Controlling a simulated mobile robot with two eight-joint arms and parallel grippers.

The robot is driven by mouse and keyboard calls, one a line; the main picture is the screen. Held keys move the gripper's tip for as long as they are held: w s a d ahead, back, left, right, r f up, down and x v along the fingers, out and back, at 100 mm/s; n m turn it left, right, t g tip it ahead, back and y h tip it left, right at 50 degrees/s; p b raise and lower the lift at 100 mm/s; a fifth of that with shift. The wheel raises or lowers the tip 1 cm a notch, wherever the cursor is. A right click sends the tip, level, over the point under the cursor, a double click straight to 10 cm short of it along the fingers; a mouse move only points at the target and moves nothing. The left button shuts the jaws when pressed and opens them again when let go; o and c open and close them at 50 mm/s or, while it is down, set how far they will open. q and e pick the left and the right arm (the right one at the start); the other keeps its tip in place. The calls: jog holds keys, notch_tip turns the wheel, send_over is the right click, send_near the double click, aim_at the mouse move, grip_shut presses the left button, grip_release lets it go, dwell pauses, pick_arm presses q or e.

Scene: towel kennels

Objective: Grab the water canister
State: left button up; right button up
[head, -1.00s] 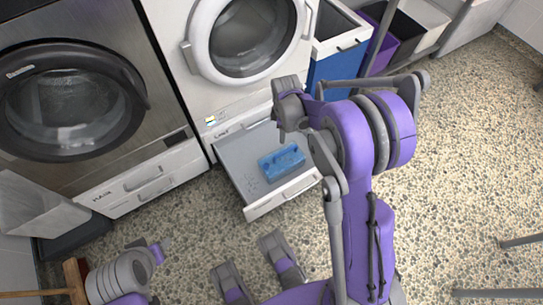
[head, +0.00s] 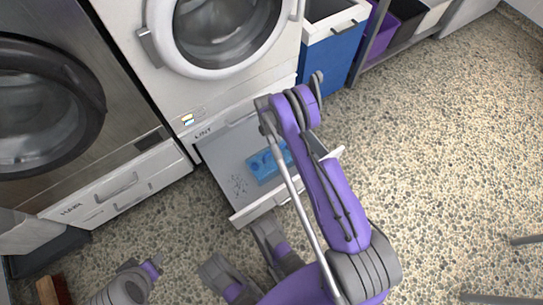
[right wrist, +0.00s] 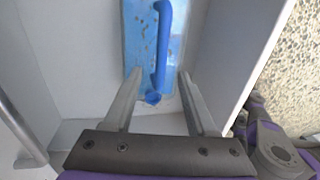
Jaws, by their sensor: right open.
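The blue water canister (head: 262,167) lies in the open drawer (head: 255,208) under the white machine; my right arm covers part of it in the head view. In the right wrist view the canister (right wrist: 135,35) lies ahead, with its raised blue handle (right wrist: 163,45) and a round blue cap (right wrist: 152,99) at the near end. My right gripper (right wrist: 160,75) is open, one finger on each side of the handle's near end and cap. I cannot tell whether the fingers touch it. In the head view my right arm hides the fingers. My left gripper does not show.
The drawer's side wall (right wrist: 235,60) rises close to the right of my right gripper. The white machine (head: 220,85) stands above the drawer, with a blue bin (head: 332,58) beside it.

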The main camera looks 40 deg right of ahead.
aim_at(272, 152)
jog(key=f, duration=0.2)
jog(key=f+b, duration=0.1)
jog(key=f, duration=0.1)
jog(key=s+a+f+b, duration=0.1)
jog(key=f, duration=0.1)
jog(key=shift+s, duration=0.1)
jog(key=shift+s+f, duration=0.1)
jog(key=shift+f, duration=0.45)
jog(key=shift+c, duration=0.3)
grip_shut()
jog(key=shift+r, duration=0.1)
dwell(0.4)
